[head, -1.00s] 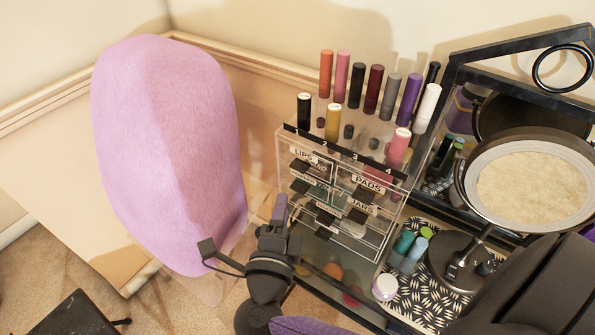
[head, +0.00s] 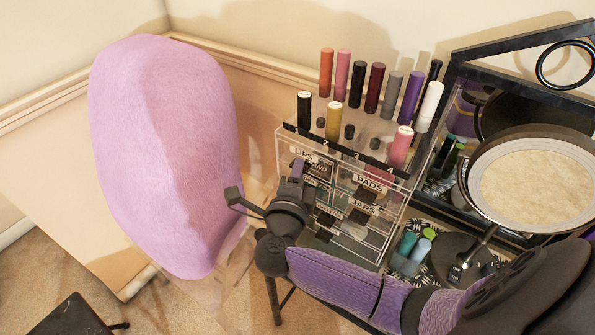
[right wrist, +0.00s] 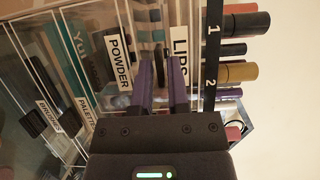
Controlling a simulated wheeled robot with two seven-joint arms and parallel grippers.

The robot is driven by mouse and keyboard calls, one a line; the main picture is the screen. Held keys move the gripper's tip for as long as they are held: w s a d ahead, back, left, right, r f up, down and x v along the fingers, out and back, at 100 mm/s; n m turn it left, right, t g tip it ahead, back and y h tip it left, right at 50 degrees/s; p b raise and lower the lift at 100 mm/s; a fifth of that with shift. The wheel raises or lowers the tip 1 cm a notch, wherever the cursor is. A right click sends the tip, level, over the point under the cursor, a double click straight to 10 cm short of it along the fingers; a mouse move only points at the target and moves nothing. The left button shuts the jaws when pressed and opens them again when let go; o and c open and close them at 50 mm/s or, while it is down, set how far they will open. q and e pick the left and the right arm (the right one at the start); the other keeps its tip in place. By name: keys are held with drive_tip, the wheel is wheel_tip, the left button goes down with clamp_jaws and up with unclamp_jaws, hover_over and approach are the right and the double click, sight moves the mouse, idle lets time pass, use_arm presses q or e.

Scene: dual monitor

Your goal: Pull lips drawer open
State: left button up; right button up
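The lips drawer is at the upper left of a clear acrylic drawer unit (head: 350,240). Its LIPS label (head: 302,153) shows in the head view and its LIPS label (right wrist: 180,50) in the right wrist view. The drawer looks flush with the unit. My right gripper (head: 298,168) is in front of this drawer. In the right wrist view, its two purple fingers (right wrist: 161,72) point at the drawer front between the POWDER and LIPS labels, with a narrow gap between them. My left gripper is out of view.
Several lipstick tubes stand on top of the unit, including a gold tube (head: 333,121). A round mirror (head: 530,185) stands at right, beside a bottle holder (head: 410,262). A large lilac chair back (head: 165,155) is left of my gripper.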

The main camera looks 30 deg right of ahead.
clamp_jaws()
idle(1.0)
drive_tip(key=shift+a, duration=0.1)
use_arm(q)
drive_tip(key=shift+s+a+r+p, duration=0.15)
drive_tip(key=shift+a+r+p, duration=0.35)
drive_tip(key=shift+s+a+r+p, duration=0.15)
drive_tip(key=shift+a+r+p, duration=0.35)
use_arm(e)
drive_tip(key=s+a, duration=0.5)
drive_tip(key=a, duration=0.6)
drive_tip(key=shift+a, duration=0.25)
drive_tip(key=shift+f, duration=0.1)
drive_tip(key=shift+o, duration=2.1)
unclamp_jaws()
drive_tip(key=shift+w, duration=0.1)
